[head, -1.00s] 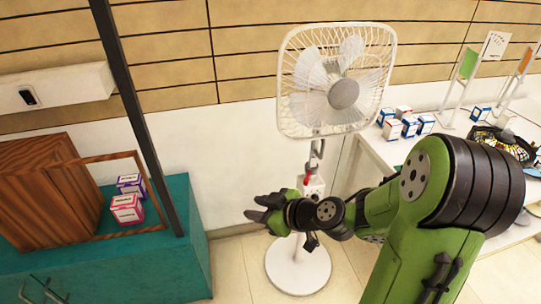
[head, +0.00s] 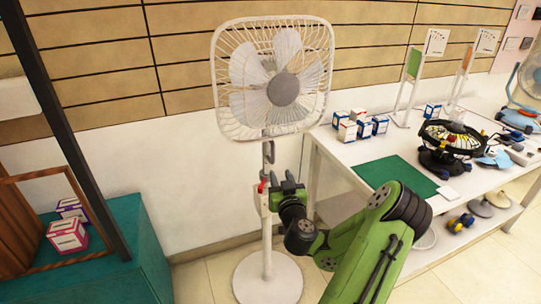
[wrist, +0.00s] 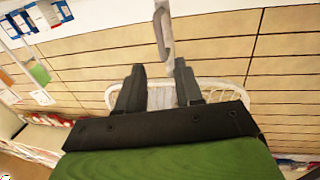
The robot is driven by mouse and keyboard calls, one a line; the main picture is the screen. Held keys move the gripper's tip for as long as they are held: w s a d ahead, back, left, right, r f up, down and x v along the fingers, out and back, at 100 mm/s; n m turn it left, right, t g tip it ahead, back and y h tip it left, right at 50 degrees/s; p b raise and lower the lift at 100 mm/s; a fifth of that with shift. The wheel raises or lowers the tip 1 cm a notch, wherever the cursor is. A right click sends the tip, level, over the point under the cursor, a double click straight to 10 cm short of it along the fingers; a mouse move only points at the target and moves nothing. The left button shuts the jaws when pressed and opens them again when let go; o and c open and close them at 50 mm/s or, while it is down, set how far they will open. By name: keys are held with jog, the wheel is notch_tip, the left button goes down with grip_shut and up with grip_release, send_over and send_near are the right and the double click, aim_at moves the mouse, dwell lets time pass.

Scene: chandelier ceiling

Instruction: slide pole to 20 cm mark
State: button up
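A white standing fan (head: 282,88) stands on a round base (head: 268,280) in the head view. Its white pole (head: 267,235) is upright, with a red part (head: 262,186) near its upper end and a grey bent neck above that. My gripper (head: 277,186) is just right of the upper pole at the red part's height. In the wrist view my gripper (wrist: 160,84) shows two dark fingers apart with a gap between them. The grey neck (wrist: 164,32) is in line with that gap, and the fan's white grille lies behind the fingers. Contact with the pole cannot be told.
A white table (head: 335,150) with small boxes, a green mat (head: 395,175) and a black fan (head: 452,140) stands right of the pole. A teal cabinet (head: 120,270) with a wooden frame stands left. Floor is free around the base.

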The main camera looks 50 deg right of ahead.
aim_at(273, 155)
jog(key=p+x, duration=0.7)
jog(key=x, duration=0.5)
jog(key=shift+r, duration=0.1)
jog(key=shift+w+d, duration=0.2)
jog(key=shift+w, duration=0.05)
jog(key=shift+c, duration=0.3)
grip_shut()
